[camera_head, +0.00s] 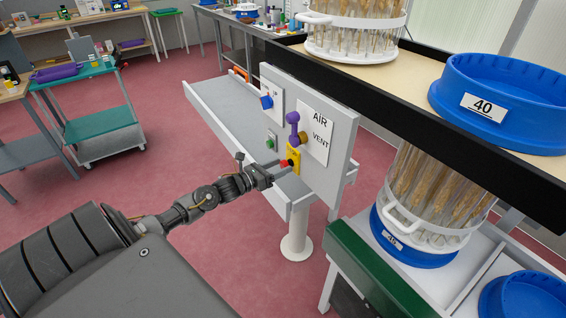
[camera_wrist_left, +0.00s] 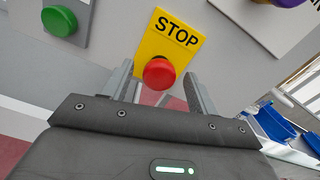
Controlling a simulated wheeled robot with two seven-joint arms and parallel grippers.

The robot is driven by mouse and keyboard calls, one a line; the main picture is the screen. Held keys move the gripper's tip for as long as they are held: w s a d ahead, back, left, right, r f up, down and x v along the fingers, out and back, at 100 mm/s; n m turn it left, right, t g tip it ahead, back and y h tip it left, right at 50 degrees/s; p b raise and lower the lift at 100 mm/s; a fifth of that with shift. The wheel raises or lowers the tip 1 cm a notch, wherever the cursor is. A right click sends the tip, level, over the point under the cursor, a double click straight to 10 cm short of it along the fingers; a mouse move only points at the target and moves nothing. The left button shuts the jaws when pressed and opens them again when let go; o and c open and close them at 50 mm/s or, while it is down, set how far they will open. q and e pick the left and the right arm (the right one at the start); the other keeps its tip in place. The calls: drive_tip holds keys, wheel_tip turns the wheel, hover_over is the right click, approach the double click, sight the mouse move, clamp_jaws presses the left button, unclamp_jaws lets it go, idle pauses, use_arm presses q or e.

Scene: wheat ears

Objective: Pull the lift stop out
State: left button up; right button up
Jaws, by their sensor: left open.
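The lift stop is a red mushroom button (camera_wrist_left: 159,73) on a yellow plate marked STOP (camera_wrist_left: 172,36). In the head view the red button (camera_head: 284,163) sits low on a white upright panel (camera_head: 327,166), beside its yellow plate (camera_head: 293,158). My left gripper (camera_head: 280,168) is at the button. In the left wrist view its two fingers (camera_wrist_left: 160,90) stand apart, one on each side of the red button. I cannot tell whether they touch it. My right gripper is not in view.
A green button (camera_head: 271,141), a blue knob (camera_head: 267,102) and a purple lever (camera_head: 293,118) are on the same panel. A grey tray (camera_head: 225,112) lies left of it. Racks of wheat ears in blue bases (camera_head: 497,105) stand at the right.

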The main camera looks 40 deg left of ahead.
use_arm(q)
drive_tip(key=shift+x, duration=1.1)
